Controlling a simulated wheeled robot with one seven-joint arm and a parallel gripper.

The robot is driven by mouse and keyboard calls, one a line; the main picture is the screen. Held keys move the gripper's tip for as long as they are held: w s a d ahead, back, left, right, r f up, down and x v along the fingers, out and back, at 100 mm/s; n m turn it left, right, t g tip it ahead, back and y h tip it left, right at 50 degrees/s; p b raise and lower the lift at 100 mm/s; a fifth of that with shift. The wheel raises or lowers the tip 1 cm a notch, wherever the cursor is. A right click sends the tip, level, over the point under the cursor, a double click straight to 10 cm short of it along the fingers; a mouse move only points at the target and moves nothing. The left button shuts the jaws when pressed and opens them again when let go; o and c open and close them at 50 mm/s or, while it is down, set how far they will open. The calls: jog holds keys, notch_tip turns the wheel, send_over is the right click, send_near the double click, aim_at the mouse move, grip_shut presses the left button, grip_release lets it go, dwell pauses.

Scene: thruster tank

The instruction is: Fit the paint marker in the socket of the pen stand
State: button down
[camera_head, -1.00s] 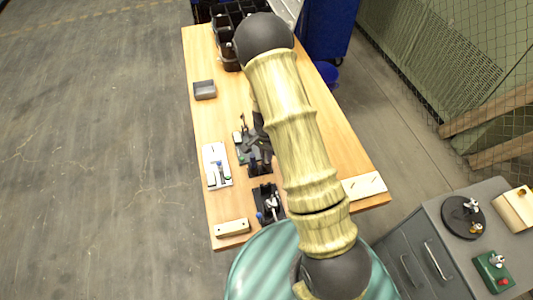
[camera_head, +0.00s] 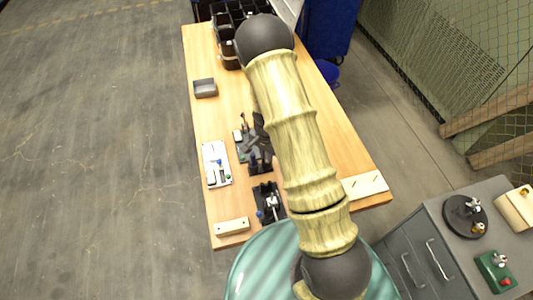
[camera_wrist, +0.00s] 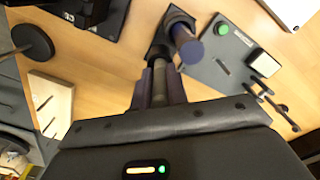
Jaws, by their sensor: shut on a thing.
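My gripper (camera_wrist: 159,88) is shut on a slim grey cylinder, which I take to be the paint marker (camera_wrist: 160,70). The cylinder points away from the wrist, between the two dark fingers. Just beyond its far end is a small black base (camera_wrist: 157,48) with an upright dark tube that has a violet-blue end (camera_wrist: 189,48). This may be the pen stand, and I cannot tell whether the marker touches it. In the head view my gripper (camera_head: 262,130) shows only in part beside my arm, above the black base (camera_head: 259,167). The marker cannot be made out there.
A slotted pale board (camera_wrist: 50,103) is at left. In the head view, a black fixture (camera_head: 268,203), white panel (camera_head: 216,165), wooden block (camera_head: 232,227) and grey tray (camera_head: 204,88) stand nearby.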

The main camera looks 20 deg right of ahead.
jog(key=shift+f+b, duration=0.35)
jog(key=shift+f, duration=0.3)
dwell(0.4)
jog(key=c, duration=1.3)
grip_release()
notch_tip(320, 180, up, 17)
jog(key=shift+r+b, duration=0.2)
jog(key=shift+b, duration=0.15)
jog(key=shift+r, duration=0.1)
